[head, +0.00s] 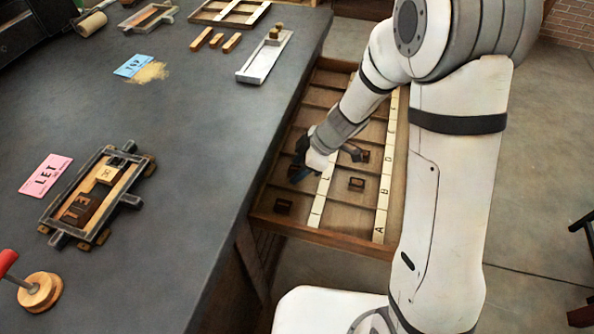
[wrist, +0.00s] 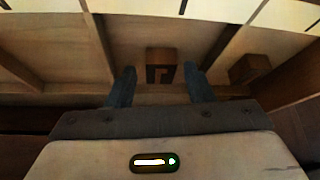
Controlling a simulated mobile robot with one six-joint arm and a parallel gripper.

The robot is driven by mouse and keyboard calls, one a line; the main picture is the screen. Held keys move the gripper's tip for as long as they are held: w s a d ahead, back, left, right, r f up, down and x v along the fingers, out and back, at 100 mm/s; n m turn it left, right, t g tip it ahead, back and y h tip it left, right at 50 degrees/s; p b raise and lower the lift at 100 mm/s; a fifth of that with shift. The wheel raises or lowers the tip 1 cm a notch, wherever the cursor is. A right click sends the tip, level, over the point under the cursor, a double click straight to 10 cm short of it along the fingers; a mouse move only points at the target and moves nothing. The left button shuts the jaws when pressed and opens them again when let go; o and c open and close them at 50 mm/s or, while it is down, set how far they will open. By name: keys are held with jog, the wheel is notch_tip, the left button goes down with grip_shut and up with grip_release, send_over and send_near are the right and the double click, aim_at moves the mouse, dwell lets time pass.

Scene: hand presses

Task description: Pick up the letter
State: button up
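A small brown wooden letter block (wrist: 161,58) shows in the wrist view, with a dark mark like a turned or mirrored L on its face. It lies in a compartment of the wooden type drawer (head: 265,224). My gripper (wrist: 160,72) is open, with one dark finger to each side of this block. I cannot tell how far the fingertips reach down beside it. In the head view my gripper (head: 306,168) is low over the drawer and hides most of that compartment. A second block (wrist: 243,70) lies in the compartment to the right in the wrist view.
Other dark blocks (head: 356,184) and (head: 283,206) lie in separate compartments between thin dividers. Lettered strips (head: 381,200) run along the drawer. On the grey table are a frame with blocks (head: 60,222), a pink LET card (head: 46,176) and a blue card (head: 134,65).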

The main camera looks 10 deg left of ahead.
jog(key=c, duration=0.9)
